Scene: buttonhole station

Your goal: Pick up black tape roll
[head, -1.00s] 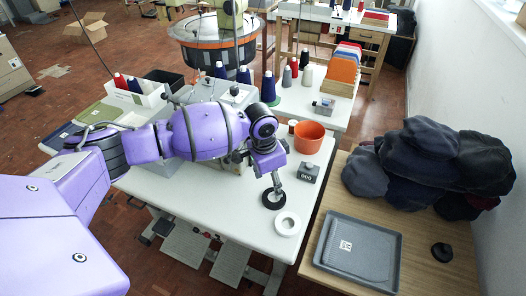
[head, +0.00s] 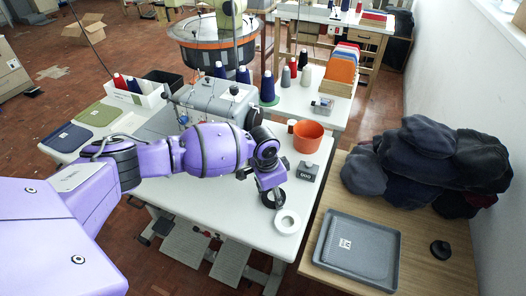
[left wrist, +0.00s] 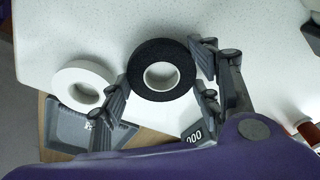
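The black tape roll (head: 279,204) lies flat near the right edge of the white table in the head view, partly hidden by my left gripper (head: 269,192). In the left wrist view the black tape roll (left wrist: 140,74) sits between the spread fingers of my left gripper (left wrist: 160,72), one finger on each side. The fingers are open and very close to its rim; I cannot tell whether they touch it. My right gripper is in neither current view.
A white tape roll (head: 287,221) lies right beside the black one. A dark weight block (head: 307,171) and an orange pot (head: 307,136) stand behind.

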